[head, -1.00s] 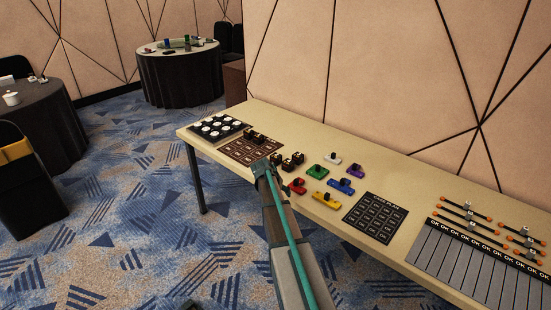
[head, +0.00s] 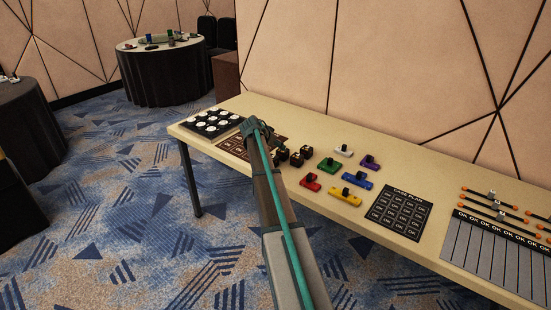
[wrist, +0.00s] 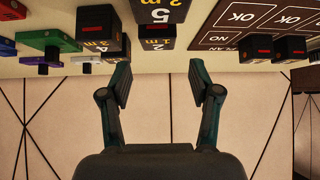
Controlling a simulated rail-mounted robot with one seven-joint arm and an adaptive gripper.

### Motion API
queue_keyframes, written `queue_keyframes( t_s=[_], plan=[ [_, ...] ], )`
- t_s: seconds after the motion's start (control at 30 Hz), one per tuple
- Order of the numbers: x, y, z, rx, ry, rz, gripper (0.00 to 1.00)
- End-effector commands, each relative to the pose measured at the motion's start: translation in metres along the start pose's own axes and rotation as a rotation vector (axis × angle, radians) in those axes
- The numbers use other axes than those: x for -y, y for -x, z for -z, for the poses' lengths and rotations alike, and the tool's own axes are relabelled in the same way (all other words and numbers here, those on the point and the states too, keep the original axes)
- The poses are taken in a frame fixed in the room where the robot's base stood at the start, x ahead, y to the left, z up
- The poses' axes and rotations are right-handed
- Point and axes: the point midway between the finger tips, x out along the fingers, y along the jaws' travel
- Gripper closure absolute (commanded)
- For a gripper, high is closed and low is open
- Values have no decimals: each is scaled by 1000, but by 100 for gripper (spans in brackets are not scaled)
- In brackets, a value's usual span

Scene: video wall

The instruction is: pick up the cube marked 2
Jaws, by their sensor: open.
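Several small dark cubes with yellow markings stand on the long table. In the wrist view, the middle cube (wrist: 156,43) has a face that seems to read 2 with "1 m". A 5 with "2 m" shows just above it, and I cannot tell whether both are on one cube. A cube to the left (wrist: 98,28) also carries markings. In the head view, a group of dark cubes (head: 297,159) stands right of my gripper, with markings too small to read. My gripper (wrist: 158,78) is open and empty, apart from the middle cube. In the head view my gripper (head: 258,128) is over the brown board.
The brown board (head: 233,147) carries other dark cubes, seen in the wrist view (wrist: 257,47). A black tray of white discs (head: 213,124) is at the left end. A wall backs the table.

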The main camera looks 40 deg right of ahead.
Motion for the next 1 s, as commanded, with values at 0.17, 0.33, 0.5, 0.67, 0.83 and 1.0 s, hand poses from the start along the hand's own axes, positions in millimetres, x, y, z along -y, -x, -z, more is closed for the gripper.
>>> queue_keyframes(
  t_s=[0.17,0.33,0.5,0.67,0.83,1.0],
  plan=[
    [1,-15,1,0,0,-1,38],
    [1,-41,1,1,0,-1,38],
    [0,-56,0,1,0,-1,38],
    [0,-65,0,0,0,-1,38],
    [0,-87,0,1,0,-2,38],
    [0,-106,-1,1,0,-1,38]
  ],
)
